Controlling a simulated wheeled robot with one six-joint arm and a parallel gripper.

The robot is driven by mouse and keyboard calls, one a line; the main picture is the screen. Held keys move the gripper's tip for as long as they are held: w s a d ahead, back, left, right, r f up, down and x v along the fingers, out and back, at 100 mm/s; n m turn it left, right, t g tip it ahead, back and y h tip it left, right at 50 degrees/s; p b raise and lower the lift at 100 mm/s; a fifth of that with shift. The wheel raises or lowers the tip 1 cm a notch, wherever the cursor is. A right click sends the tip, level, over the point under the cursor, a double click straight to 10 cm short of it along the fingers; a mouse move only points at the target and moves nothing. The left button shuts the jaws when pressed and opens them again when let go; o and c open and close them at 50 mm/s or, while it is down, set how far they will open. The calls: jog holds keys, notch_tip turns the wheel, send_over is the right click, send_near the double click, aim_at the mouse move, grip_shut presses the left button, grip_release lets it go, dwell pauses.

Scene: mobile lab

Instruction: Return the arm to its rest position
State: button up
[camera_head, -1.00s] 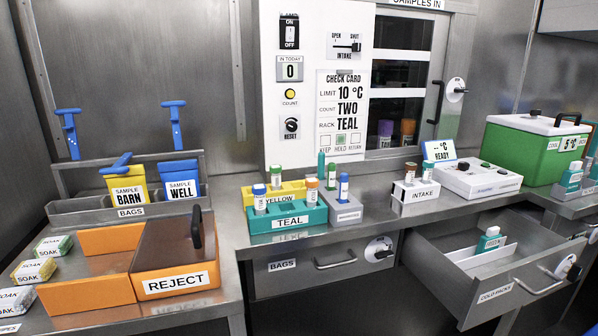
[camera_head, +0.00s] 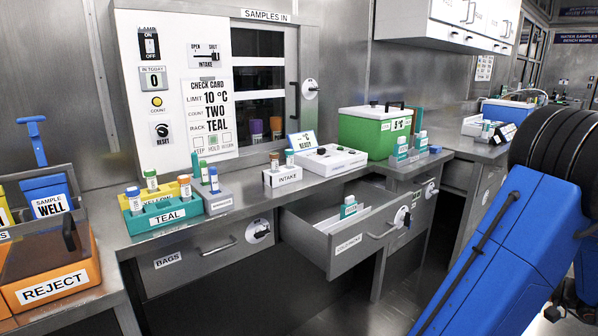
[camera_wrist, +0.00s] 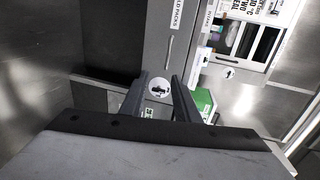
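My arm (camera_head: 505,255), with blue link covers and a black ribbed joint, fills the right side of the head view. Its end is out of that view. In the wrist view my gripper (camera_wrist: 160,88) shows as two dark fingers with a clear gap between them and nothing held. Beyond the gap is a round white dial (camera_wrist: 159,87) near the cold packs drawer front (camera_wrist: 178,45). The gripper's distance from the drawer is hard to judge.
The cold packs drawer (camera_head: 375,232) stands open into the aisle, with a teal-labelled bottle (camera_head: 349,207) inside. The green cooler (camera_head: 372,133), teal rack (camera_head: 165,217) and orange reject bin (camera_head: 55,285) are on the counters. Floor shows below the drawer.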

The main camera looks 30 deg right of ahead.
jog(key=w+a+r+n+g+y, duration=0.2)
jog(key=w+a+n+g+y, duration=0.45)
jog(key=w+a, duration=1.55)
jog(key=s+a+r+n+g+h, duration=0.1)
jog(key=s+a+n+h, duration=0.1)
jog(key=a, duration=0.7)
jog(key=s+a+n+g+h, duration=0.2)
jog(key=a+n, duration=0.3)
jog(key=a, duration=0.5)
jog(key=s+a+r+n+g+h, duration=0.1)
jog(key=s+a+n+h, duration=0.1)
jog(key=a, duration=0.7)
jog(key=shift+s+a+r+n+h, duration=0.2)
jog(key=shift+s+r+n+h, duration=0.15)
jog(key=shift+n+h, duration=0.5)
